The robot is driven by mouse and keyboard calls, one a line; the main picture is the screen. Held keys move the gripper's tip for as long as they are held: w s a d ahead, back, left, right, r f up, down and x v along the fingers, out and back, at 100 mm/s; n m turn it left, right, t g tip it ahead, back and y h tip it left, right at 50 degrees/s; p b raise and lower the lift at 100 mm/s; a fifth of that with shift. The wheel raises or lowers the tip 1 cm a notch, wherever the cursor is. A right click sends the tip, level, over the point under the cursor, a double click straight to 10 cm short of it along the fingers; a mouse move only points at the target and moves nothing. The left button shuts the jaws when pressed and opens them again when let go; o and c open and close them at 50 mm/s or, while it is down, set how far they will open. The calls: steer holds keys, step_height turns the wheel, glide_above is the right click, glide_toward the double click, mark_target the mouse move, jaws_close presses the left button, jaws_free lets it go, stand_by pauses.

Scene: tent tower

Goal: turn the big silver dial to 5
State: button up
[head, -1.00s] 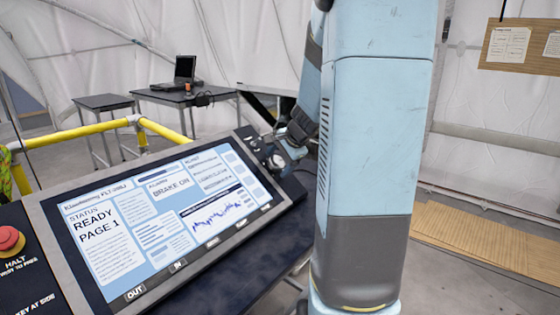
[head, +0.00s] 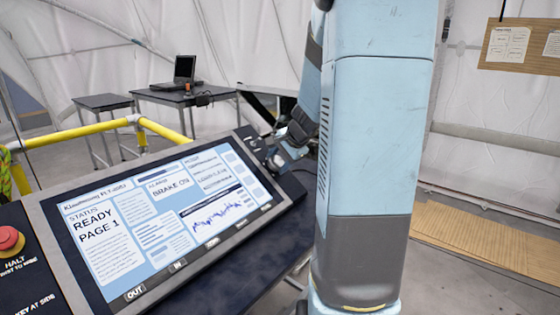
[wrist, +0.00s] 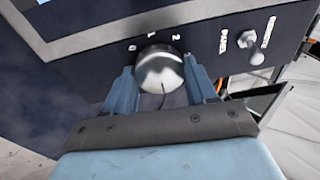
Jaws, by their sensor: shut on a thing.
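The big silver dial (wrist: 159,72) shows in the wrist view as a round, shiny knob on the dark panel. Numbers 0, 1 and 2 are printed along its far side; the rest of the scale is hidden. My gripper (wrist: 160,66) has one blue finger on each side of the dial and is shut on it. A thin dark line runs down the dial's near face; I cannot tell whether it is the pointer. In the head view my gripper (head: 274,158) is at the right edge of the console, partly hidden by my arm, and the dial is not clear there.
A small toggle switch (wrist: 248,40) stands right of the dial. A red HALT button (head: 9,240) is at far left. A yellow rail (head: 85,131) and a table with a laptop (head: 185,68) stand behind.

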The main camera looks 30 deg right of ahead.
steer(key=shift+r, duration=0.1)
steer(key=o, duration=1.1)
steer(key=shift+c, duration=0.2)
steer(key=v, duration=1.3)
steer(key=shift+s+r, duration=0.2)
steer(key=shift+s, duration=0.05)
steer(key=s+a+f+n+g+h, duration=0.1)
steer(key=s+a+n, duration=1.3)
steer(key=s+a, duration=0.3)
steer(key=a, duration=0.3)
steer(key=shift+s+n+g+h, duration=0.15)
steer(key=shift+n+g+h, duration=0.15)
steer(key=shift+n+g, duration=0.1)
